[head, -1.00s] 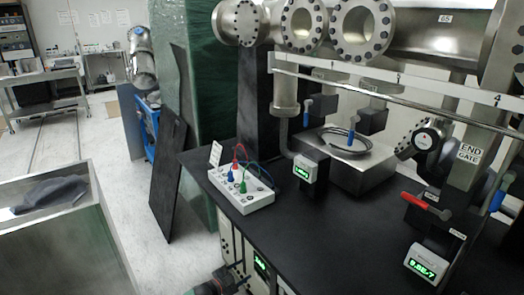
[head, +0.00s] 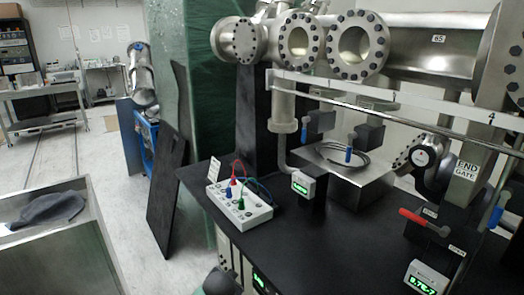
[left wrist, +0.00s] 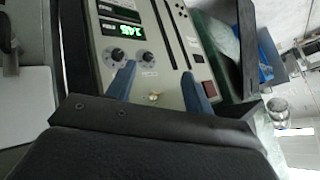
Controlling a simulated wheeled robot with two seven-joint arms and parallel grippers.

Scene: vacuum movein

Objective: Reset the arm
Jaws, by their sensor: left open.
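My left gripper (left wrist: 158,90) shows in the left wrist view as two blue fingers spread apart with nothing between them. Its fingers stand in front of an instrument panel (left wrist: 143,32) with a green display and knobs. I cannot tell whether they touch it. In the head view a dark rounded part of my arm shows at the bottom edge, in front of the bench, and its fingers are hidden there. My right gripper is in neither view.
A black bench (head: 310,235) holds a white socket box (head: 238,208) with coloured plugs, small green displays, a red-handled valve (head: 424,222) and steel vacuum piping (head: 430,60). A black panel (head: 167,165) leans at left. A metal bin (head: 60,255) stands front left, with floor between.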

